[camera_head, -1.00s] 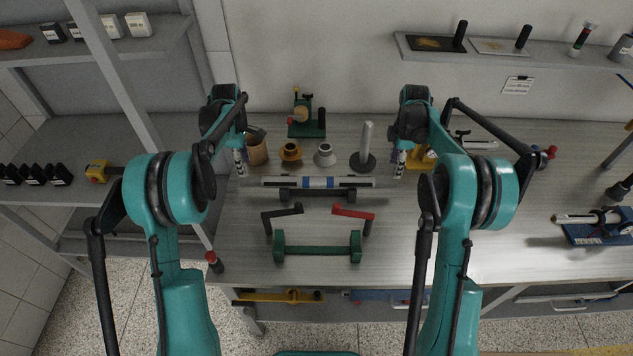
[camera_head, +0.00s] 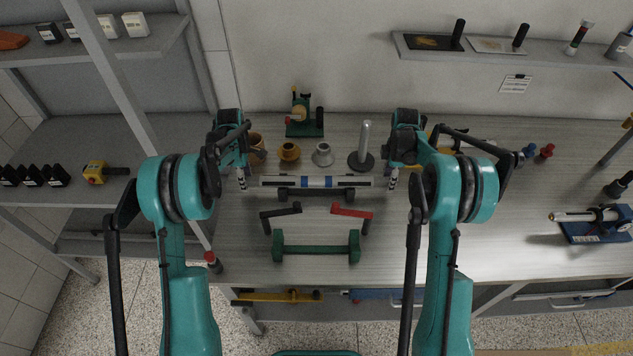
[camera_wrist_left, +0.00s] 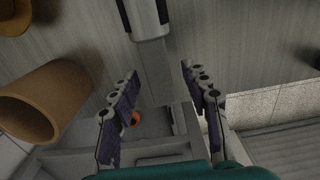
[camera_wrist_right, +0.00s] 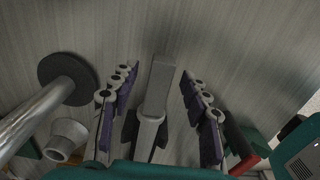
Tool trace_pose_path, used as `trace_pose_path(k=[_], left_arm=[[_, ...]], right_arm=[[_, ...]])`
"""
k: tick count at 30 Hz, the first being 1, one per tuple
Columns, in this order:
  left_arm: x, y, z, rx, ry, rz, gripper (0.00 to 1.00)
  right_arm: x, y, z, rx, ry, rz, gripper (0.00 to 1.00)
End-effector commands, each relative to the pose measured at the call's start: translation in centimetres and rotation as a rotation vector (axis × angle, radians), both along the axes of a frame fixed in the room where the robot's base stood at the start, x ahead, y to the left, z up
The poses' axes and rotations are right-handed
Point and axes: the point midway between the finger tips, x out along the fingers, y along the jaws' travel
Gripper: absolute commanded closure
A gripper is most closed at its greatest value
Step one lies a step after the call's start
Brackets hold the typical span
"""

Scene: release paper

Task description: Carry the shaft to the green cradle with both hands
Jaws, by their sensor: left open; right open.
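The green cradle (camera_head: 315,250), with two upright ends, stands empty nearer the front edge. My left gripper (camera_head: 243,182) is open at the shaft's left end; in the left wrist view one end of the shaft (camera_wrist_left: 146,18) reaches between the spread fingers (camera_wrist_left: 160,95). My right gripper (camera_head: 393,181) is open at the right end; in its wrist view the other end of the shaft (camera_wrist_right: 150,122) lies between the spread fingers (camera_wrist_right: 158,92). Finger contact is not visible.
Behind the shaft are a brown cup (camera_head: 257,150), an orange part (camera_head: 289,151), a white part (camera_head: 323,154) and a post on a round base (camera_head: 366,145).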

Motion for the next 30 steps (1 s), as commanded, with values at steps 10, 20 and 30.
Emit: trace_pose_path(k=[10, 20, 30], left_arm=[[0.0, 0.0, 0.0, 0.000, 0.000, 0.000, 1.00], [0.0, 0.0, 0.2, 0.000, 0.000, 0.000, 1.00], [0.0, 0.0, 2.2, 0.000, 0.000, 0.000, 1.00]], right_arm=[[0.0, 0.0, 0.0, 0.000, 0.000, 0.000, 1.00], [0.0, 0.0, 0.2, 0.000, 0.000, 0.000, 1.00], [0.0, 0.0, 2.2, 0.000, 0.000, 0.000, 1.00]])
